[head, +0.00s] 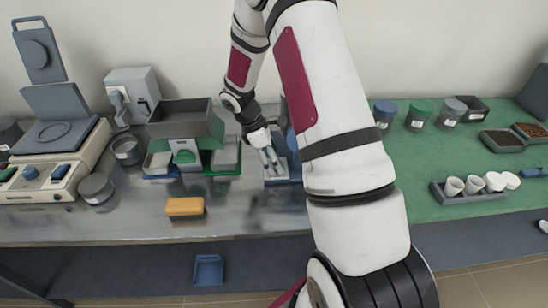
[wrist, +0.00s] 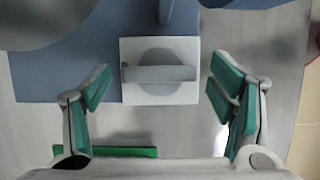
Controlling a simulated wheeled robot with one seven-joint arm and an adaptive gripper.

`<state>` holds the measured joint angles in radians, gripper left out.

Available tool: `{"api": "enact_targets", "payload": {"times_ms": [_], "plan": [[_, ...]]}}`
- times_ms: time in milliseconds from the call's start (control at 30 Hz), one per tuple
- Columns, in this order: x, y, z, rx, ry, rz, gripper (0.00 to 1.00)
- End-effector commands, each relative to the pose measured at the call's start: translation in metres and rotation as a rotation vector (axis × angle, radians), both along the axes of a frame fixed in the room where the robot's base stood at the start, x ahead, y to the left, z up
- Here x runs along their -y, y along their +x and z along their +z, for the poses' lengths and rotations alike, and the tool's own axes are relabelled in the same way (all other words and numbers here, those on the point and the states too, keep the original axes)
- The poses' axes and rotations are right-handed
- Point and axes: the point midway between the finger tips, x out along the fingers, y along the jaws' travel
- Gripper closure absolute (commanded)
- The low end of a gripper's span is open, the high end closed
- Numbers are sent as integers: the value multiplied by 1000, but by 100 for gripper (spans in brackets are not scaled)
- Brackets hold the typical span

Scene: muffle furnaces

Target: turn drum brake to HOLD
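In the wrist view a square pale plate carries a round grey knob with a flat bar across it, probably the drum brake (wrist: 160,73). The bar lies about level, left to right. The plate is fixed to a blue-grey body (wrist: 60,72). My gripper (wrist: 160,82) is open, its green-padded fingers apart on the left and right of the plate, with nothing between them touching. In the head view my gripper (head: 268,158) points down at a small device beside the green machine, and my arm hides much of that device. No HOLD marking is readable.
A green machine with a grey hopper (head: 186,120) stands left of my gripper. A yellow block (head: 185,207) lies near the bench's front. Lidded jars (head: 420,114) and a rack of white cups (head: 470,191) stand on the green mat at right. The bench front is mostly clear.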

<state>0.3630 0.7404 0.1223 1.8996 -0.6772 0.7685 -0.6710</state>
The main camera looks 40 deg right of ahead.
Motion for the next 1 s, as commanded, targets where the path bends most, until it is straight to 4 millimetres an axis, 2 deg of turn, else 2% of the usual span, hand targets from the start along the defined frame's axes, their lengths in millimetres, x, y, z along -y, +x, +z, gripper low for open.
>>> {"api": "enact_targets", "payload": {"times_ms": [200, 333, 733, 1000], "plan": [[0, 0, 1, 0, 0, 1, 23], [-3, 3, 11, 2, -2, 1, 23], [-27, 20, 82, 4, -2, 2, 23], [-37, 26, 108, 0, -1, 0, 23]]}}
